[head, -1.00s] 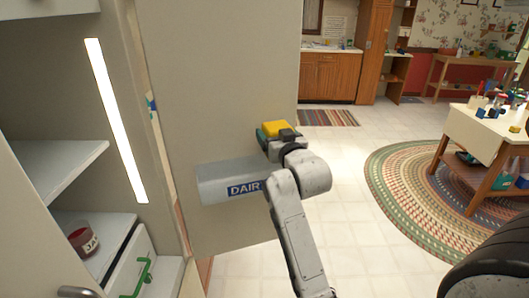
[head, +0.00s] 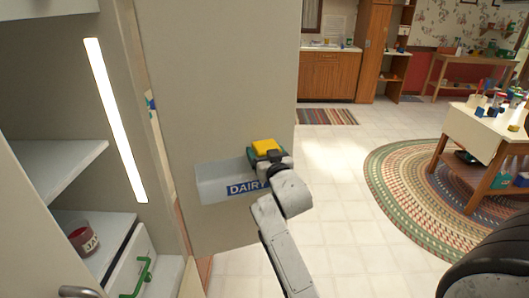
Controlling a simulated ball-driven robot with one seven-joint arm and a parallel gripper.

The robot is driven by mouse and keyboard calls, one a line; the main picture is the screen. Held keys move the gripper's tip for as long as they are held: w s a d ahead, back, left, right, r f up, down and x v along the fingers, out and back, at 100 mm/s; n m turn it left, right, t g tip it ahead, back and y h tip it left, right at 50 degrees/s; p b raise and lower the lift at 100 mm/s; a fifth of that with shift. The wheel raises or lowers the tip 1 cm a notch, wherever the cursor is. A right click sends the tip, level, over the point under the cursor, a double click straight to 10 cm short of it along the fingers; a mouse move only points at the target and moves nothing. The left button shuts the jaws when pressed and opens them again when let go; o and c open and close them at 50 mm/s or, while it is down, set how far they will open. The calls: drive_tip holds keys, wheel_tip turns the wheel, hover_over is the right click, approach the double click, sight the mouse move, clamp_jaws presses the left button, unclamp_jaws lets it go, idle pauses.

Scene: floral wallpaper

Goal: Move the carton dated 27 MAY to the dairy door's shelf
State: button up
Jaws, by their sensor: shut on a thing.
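My gripper (head: 258,160) is shut on a small yellow block-shaped thing (head: 266,147), seemingly the carton. Only its upper part shows, and no date is legible. A green part shows at its left side, beside the dark gripper. The dairy door's shelf (head: 215,180) is a pale grey bin on the open door's inner face, with a blue DAIRY label (head: 243,188) on its front. The gripper and yellow thing are at the shelf's right end, around its top rim. My wrist covers that end, so I cannot tell whether the yellow thing touches the shelf.
The open door (head: 225,70) stands upright behind the shelf. At left is a lit cabinet with shelves (head: 65,170), a dark red jar (head: 82,238) and a drawer with a green handle (head: 143,275). A braided rug (head: 400,190) and a cluttered table (head: 490,135) stand at right.

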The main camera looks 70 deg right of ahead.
drive_tip(key=shift+f+b, duration=0.4)
drive_tip(key=shift+f, duration=0.15)
drive_tip(key=o, duration=1.1)
drive_tip(key=shift+r, duration=0.1)
drive_tip(key=shift+r+p, duration=0.25)
drive_tip(key=shift+p, duration=0.05)
drive_tip(key=v, duration=0.4)
drive_tip(key=b+v, duration=0.1)
drive_tip(key=v, duration=0.7)
drive_tip(key=shift+r+b, duration=0.3)
drive_tip(key=shift+b, duration=0.05)
